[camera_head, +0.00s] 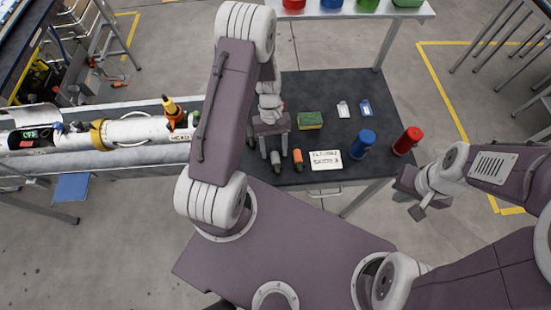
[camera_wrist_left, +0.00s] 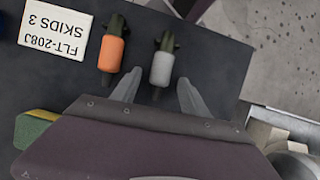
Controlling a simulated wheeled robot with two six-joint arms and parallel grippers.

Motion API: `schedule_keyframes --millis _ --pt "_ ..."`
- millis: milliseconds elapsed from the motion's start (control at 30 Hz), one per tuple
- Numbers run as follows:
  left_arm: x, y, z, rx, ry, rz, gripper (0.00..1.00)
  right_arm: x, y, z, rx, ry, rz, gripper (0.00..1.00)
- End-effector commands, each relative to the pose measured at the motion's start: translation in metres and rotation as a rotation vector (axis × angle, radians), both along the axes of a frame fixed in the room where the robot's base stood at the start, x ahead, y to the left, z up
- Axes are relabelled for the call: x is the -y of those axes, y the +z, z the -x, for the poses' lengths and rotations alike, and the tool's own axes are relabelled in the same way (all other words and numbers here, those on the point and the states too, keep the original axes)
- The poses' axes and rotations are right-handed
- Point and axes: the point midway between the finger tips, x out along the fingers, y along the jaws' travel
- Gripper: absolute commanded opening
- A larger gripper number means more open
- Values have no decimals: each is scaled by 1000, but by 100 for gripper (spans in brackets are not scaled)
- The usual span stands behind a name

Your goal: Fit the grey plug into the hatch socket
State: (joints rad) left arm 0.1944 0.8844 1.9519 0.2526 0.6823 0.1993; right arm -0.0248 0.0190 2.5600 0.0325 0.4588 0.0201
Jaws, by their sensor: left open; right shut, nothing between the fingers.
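The grey plug (camera_head: 276,158) lies on the dark table. It also shows in the left wrist view (camera_wrist_left: 162,69), beyond and between the fingertips of my left gripper (camera_wrist_left: 157,88). My left gripper (camera_head: 275,153) is open, and I see nothing held between its fingers. In the wrist view the plug's near end lies close to the gap between the fingers; I cannot tell the height between them. My right gripper (camera_head: 410,203) is shut and empty, off the table's right side. I cannot clearly make out the hatch socket; the white cylindrical body (camera_head: 140,131) is at the left.
An orange plug (camera_head: 297,156) lies beside the grey one, close to my left gripper. A white label card (camera_head: 325,160), a green-yellow sponge (camera_head: 310,121), a blue can (camera_head: 363,144) and a red can (camera_head: 407,141) are on the table. A yellow-orange tool (camera_head: 171,110) stands near the cylinder.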

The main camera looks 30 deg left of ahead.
Motion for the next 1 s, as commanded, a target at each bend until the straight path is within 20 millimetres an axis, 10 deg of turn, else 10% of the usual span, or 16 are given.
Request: schedule_keyframes --millis 167,367,733,1000 --pt "0 0 0 1 -1 0 50 0 0 0 0 0 0 0" --pt "0 0 0 1 -1 0 0 0 0 0 0 0 0 0" --pt "0 6 -1 4 0 0 0 0 -2 0 0 0 0 0" --pt "7 48 10 3 -4 0 0 0 -9 0 0 0 0 0"
